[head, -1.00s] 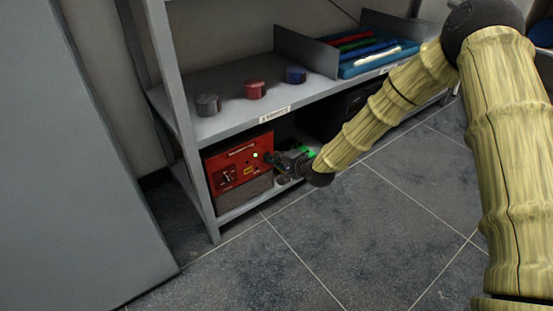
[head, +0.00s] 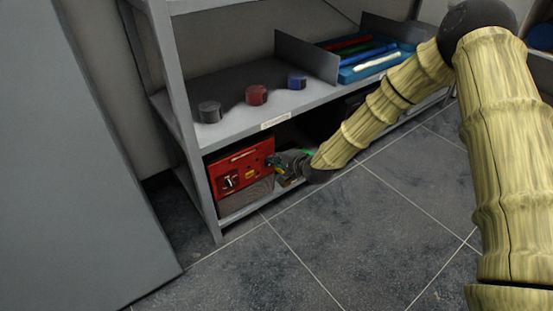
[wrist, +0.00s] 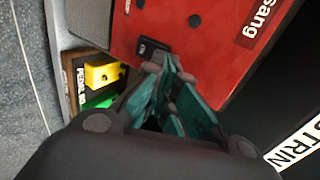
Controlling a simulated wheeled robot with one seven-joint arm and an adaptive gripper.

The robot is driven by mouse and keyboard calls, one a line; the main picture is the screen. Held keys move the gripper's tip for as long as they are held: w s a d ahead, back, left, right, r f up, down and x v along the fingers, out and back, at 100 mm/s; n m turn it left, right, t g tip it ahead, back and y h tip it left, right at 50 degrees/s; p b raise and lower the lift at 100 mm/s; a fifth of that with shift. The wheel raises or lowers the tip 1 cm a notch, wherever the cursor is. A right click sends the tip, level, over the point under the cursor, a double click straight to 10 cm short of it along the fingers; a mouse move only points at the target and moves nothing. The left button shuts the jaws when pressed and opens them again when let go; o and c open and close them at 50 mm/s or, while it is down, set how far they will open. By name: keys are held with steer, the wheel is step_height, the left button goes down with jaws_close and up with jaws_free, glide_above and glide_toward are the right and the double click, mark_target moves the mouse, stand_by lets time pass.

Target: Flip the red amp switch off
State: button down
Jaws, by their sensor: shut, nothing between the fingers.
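The red amp (head: 222,160) stands on the lower shelf, its front panel facing out. In the wrist view its red panel (wrist: 190,45) fills the top middle, with part of a word label on it. A small black switch (wrist: 150,46) sits on the panel, just beside my fingertips. My gripper (head: 270,161) is at the right part of the amp's front in the head view. In the wrist view its teal fingers (wrist: 167,66) are together and empty, at or very near the switch. I cannot tell whether they touch it. The fingers partly hide the panel around it.
A wooden box with a yellow pedal (wrist: 103,75) and a green pedal (wrist: 100,101) is close beside my gripper. The upper shelf (head: 239,124) lies above the amp and holds grey, red and blue round pieces and a blue tray (head: 350,74). The floor in front is clear.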

steer(key=shift+r, duration=0.1)
stand_by(0.3)
steer(key=p+v, duration=0.6)
steer(key=v, duration=0.7)
steer(key=shift+d+r, duration=0.15)
steer(key=shift+r, duration=0.15)
steer(key=shift+s, duration=0.15)
steer(key=s+d+f+n+g+h, duration=0.25)
steer(key=s+f+n+g, duration=0.25)
steer(key=s+f, duration=1.3)
steer(key=s+d+f+n+g+h, duration=0.1)
steer(key=s+d+n+g, duration=0.15)
steer(key=s, duration=0.55)
steer(key=s+d+f+n+g+h, duration=0.15)
steer(key=s+d, duration=0.25)
steer(key=s, duration=0.5)
steer(key=s+d+f+n+g+h, duration=0.1)
steer(key=s+d+n, duration=0.15)
steer(key=s, duration=0.55)
step_height(320, 180, up, 37)
steer(key=s+p, duration=0.1)
steer(key=p, duration=3.6)
steer(key=shift+d+m+h, duration=0.35)
steer(key=shift+d+h, duration=0.05)
